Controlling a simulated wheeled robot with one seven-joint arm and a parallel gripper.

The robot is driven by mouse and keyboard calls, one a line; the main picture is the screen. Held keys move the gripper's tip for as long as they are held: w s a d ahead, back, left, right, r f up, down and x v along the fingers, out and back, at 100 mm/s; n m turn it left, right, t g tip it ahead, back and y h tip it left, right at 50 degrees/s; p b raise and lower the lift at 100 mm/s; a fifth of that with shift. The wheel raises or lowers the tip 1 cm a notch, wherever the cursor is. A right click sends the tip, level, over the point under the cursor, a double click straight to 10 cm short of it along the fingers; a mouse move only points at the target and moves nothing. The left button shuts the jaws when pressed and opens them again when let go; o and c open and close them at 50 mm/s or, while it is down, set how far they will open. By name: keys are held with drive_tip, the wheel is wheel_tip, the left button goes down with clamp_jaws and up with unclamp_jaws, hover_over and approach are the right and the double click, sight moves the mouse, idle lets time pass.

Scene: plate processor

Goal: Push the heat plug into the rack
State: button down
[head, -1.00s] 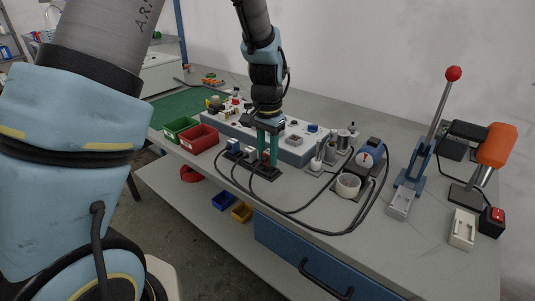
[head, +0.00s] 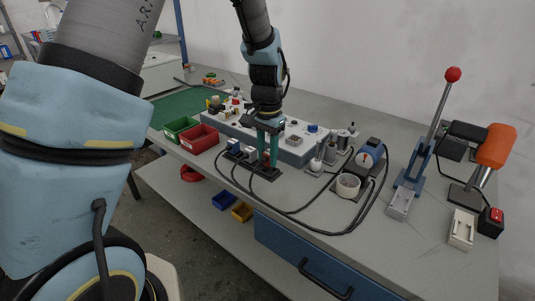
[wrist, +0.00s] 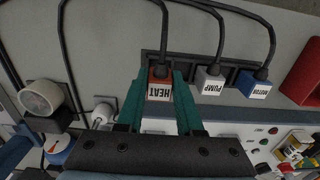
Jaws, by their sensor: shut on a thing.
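The heat plug (wrist: 160,86) is red with a white HEAT label, which reads upside down in the wrist view. My gripper (wrist: 161,78) is shut on it, one green finger on each side. The dark rack (wrist: 229,73) lies directly behind the plug; how deep the plug sits in it cannot be told. The pump plug (wrist: 210,80), grey, and the motor plug (wrist: 254,83), blue, stand in the rack to the right. In the head view my gripper (head: 267,153) points down at the rack (head: 266,176), and its fingers mostly hide the heat plug.
Black cables (head: 297,211) loop across the bench from the plugs. A grey-blue control panel (head: 290,149) stands just behind the rack. Red (head: 198,139) and green (head: 180,128) bins are to the left.

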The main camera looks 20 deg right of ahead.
drive_tip(key=shift+f+b, duration=0.6)
drive_tip(key=shift+f, duration=0.35)
idle(0.4)
drive_tip(key=shift+c, duration=2.4)
unclamp_jaws()
drive_tip(key=shift+r, duration=0.15)
wheel_tip(320, 180, up, 11)
drive_tip(key=shift+f+b, duration=0.2)
drive_tip(key=shift+b, duration=0.55)
drive_tip(key=s+a+f+n, duration=0.2)
drive_tip(key=a+n, duration=0.3)
drive_tip(key=a, duration=1)
drive_tip(key=s+a+f+n+t, duration=0.1)
drive_tip(key=a+n, duration=0.5)
drive_tip(key=a, duration=0.9)
drive_tip(key=shift+s+f+t, duration=0.3)
drive_tip(key=shift+s+f, duration=0.2)
drive_tip(key=shift+f, duration=0.15)
